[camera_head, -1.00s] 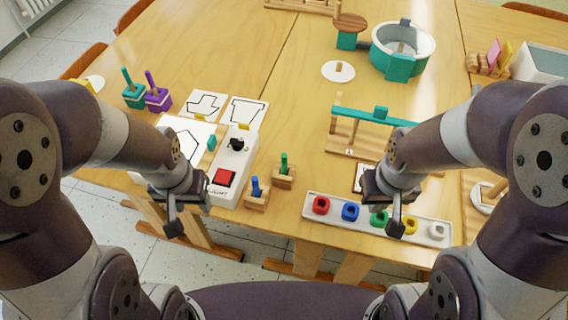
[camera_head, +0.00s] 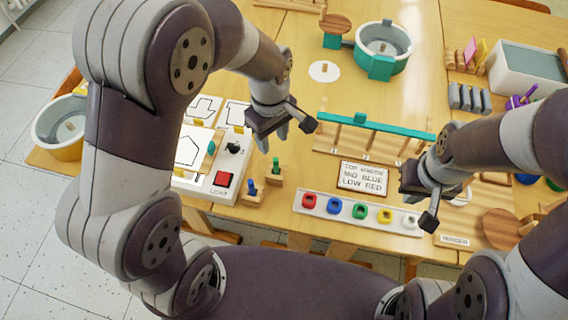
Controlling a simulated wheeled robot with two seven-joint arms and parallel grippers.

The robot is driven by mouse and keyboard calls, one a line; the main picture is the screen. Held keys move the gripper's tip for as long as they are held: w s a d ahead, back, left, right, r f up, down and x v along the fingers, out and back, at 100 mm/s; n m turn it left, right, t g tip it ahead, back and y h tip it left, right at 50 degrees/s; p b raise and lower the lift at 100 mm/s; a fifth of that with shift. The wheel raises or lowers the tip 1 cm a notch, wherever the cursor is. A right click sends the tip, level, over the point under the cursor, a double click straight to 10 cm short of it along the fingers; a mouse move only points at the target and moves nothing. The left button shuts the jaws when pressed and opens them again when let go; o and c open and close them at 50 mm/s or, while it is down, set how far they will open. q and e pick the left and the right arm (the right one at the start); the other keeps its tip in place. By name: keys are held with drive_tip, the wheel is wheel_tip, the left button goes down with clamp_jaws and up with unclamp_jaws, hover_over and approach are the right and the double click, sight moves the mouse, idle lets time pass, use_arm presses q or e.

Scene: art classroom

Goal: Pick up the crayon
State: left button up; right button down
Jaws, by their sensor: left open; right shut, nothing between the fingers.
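Two small upright sticks that look like crayons stand in wooden blocks near the table's front edge: a blue one (camera_head: 251,187) and a green one (camera_head: 275,163). Which of them the task means I cannot tell. My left gripper (camera_head: 291,134) is open and empty, above the table, beyond and slightly right of the green stick in the picture, apart from both. My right gripper (camera_head: 429,218) is shut and empty, over the right end of the white paint tray (camera_head: 332,214).
A white box with a red button (camera_head: 222,179) stands left of the sticks. A sign (camera_head: 362,178) lies behind the paint tray. A wooden rack with a green bar (camera_head: 375,128) stands beyond it. A round teal pot (camera_head: 384,47) is farther back.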

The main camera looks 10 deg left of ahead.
sight(275, 159)
use_arm(q)
drive_tip(key=f, duration=1.1)
drive_tip(key=shift+w+d+f+b, duration=0.1)
drive_tip(key=shift+d+f+b, duration=0.2)
clamp_jaws()
